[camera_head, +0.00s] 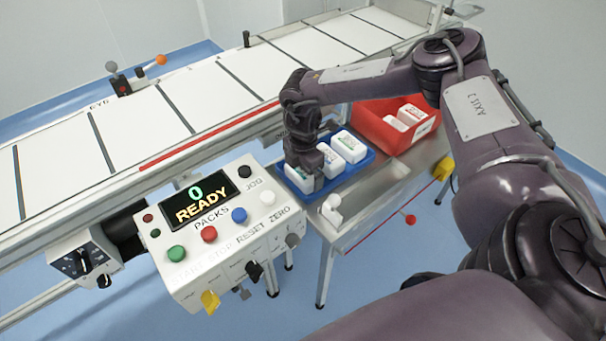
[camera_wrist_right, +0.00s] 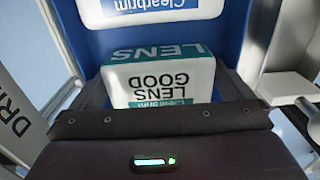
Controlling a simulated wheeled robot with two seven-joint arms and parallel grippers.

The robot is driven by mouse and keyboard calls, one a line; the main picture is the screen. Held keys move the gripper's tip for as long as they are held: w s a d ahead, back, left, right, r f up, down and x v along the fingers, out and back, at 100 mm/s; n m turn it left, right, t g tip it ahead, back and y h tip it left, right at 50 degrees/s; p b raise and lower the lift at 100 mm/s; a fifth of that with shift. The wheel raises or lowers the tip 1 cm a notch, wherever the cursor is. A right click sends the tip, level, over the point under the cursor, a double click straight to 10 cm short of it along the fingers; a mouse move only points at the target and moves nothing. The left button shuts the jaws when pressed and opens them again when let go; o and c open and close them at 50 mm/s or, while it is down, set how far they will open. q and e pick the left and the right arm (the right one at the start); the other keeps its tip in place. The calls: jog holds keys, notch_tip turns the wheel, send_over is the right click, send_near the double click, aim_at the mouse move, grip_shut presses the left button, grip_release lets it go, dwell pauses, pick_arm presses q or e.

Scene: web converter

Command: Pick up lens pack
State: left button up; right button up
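The lens pack (camera_wrist_right: 165,80), a white box with a teal band and the words LENS GOOD, lies in a blue tray (camera_wrist_right: 250,42) in the right wrist view. In the head view the pack (camera_head: 297,178) is at the tray's near left end, partly hidden by my right gripper (camera_head: 304,172). My right gripper points down at the pack, its fingers low beside it. Whether the fingers press on the pack cannot be made out. The pack appears to rest in the tray (camera_head: 367,157). My left gripper is not in view.
Two more white packs (camera_head: 348,146) (camera_head: 330,160) stand in the tray right of the gripper. A red bin (camera_head: 372,127) with white packs is behind. The conveyor (camera_head: 235,85) runs behind, and a control box (camera_head: 215,225) reading READY stands at front left.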

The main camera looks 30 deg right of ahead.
jog(key=c, duration=0.7)
jog(key=shift+c, duration=0.2)
